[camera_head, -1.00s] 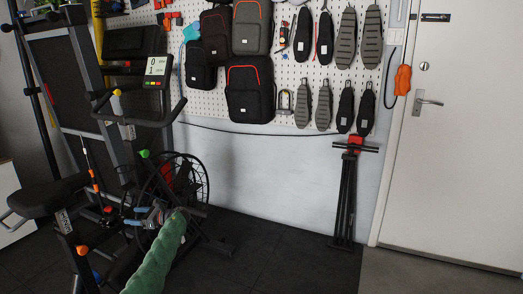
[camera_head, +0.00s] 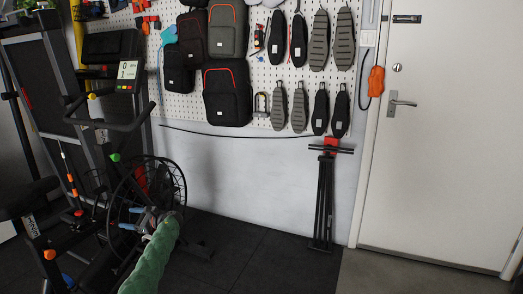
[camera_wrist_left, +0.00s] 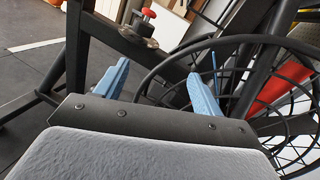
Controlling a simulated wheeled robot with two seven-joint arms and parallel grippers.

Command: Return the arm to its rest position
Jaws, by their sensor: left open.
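My left arm, in a green sleeve, comes up from the bottom of the head view. My left gripper (camera_head: 138,220) is at its end, in front of the exercise bike's spoked wheel (camera_head: 150,195). In the left wrist view, the two blue fingers of the gripper (camera_wrist_left: 158,92) are wide apart with nothing between them. The wheel (camera_wrist_left: 240,42) and the bike's dark frame show just beyond the fingers; I cannot tell whether they touch. My right gripper is not in view.
The exercise bike (camera_head: 128,85) fills the left side. A pegboard (camera_head: 185,105) with backpacks and insoles hangs on the wall. A folded black stand (camera_head: 324,200) leans near the white door (camera_head: 440,130). The dark floor (camera_head: 250,250) in the middle is clear.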

